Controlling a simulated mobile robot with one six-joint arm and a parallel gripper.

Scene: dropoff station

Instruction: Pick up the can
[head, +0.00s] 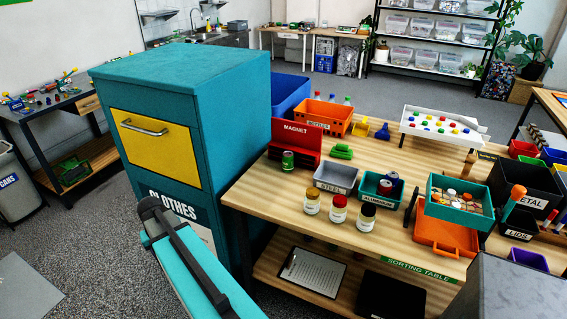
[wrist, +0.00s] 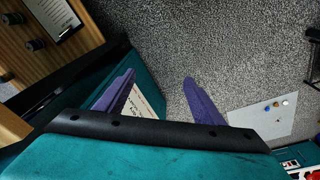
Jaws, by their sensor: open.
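A small green can (head: 288,161) stands upright on the sorting table (head: 262,190), in front of the red magnet box (head: 295,137). Other can-like items (head: 389,184) sit in the teal aluminium tray (head: 372,196). My gripper (wrist: 159,78) shows in the wrist view with its two purple fingers apart and nothing between them. It hangs over the grey floor beside the teal clothes bin (wrist: 85,105), away from the green can. The green can does not show in the wrist view. The head view shows my teal arm in front of the bin but not the fingers.
The tall clothes bin (head: 190,75) stands left of the table. A grey steel tray (head: 334,179) and several lidded jars (head: 338,211) stand right of and in front of the can. An orange needles bin (head: 325,117) is behind. The lower shelf holds a clipboard (head: 312,272).

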